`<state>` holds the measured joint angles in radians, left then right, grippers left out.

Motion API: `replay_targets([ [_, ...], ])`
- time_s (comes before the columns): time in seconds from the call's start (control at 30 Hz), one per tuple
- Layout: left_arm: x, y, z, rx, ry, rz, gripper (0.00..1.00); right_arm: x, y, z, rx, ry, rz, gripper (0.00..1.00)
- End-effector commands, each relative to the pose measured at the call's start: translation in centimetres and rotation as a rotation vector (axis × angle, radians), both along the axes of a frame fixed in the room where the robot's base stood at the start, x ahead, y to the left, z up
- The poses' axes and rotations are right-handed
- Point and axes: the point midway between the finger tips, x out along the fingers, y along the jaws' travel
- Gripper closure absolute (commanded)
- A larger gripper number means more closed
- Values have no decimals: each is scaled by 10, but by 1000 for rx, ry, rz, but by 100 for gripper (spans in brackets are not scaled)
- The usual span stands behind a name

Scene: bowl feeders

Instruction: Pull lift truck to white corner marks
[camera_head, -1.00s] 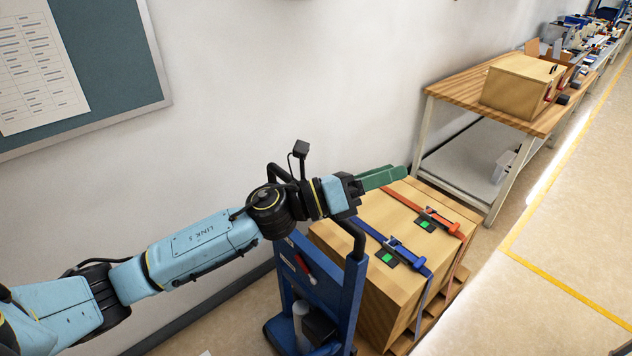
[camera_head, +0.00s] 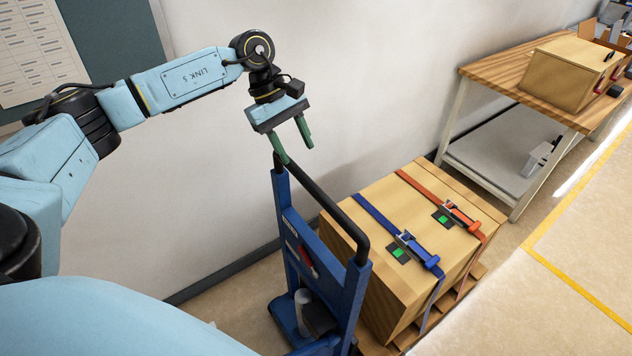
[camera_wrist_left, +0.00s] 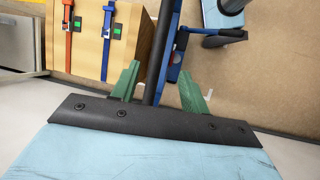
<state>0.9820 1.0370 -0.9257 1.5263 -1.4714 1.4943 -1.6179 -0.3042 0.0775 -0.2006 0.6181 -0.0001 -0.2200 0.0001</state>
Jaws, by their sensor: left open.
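The lift truck (camera_head: 357,282) has a blue frame and a black hoop handle (camera_head: 330,207). It stands upright by the wall, with a strapped wooden crate (camera_head: 387,303) at its far side. My left gripper (camera_head: 296,154) is open, its green fingers pointing down at the left end of the handle. In the left wrist view, the black handle bar (camera_wrist_left: 160,55) runs between the spread fingers; contact cannot be told. A small white mark (camera_wrist_left: 209,94) shows on the floor there, possibly a corner mark. My right gripper is out of view.
The crate has blue and orange straps and sits on a pallet. A wooden workbench (camera_head: 490,72) with a box (camera_head: 570,75) stands beyond it. The wall (camera_head: 230,150) is close on the left. Floor on the right, with a yellow line (camera_head: 585,286), is clear.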

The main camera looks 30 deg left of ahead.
Motion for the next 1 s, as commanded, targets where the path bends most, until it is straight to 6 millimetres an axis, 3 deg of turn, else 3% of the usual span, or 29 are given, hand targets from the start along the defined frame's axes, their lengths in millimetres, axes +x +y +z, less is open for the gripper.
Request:
replay_targets([
  [0.3,1,-31,-60,-4,4,-2,55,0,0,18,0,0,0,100],
  [0.5,2,-43,-88,-5,2,0,55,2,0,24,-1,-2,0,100],
  [0.7,2,-48,-99,-4,0,0,55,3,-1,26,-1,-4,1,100],
  [0.97,2,-48,-100,-4,-1,0,55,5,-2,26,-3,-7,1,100],
  [1.0,2,-48,-100,-4,-1,0,60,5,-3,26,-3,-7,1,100],
])
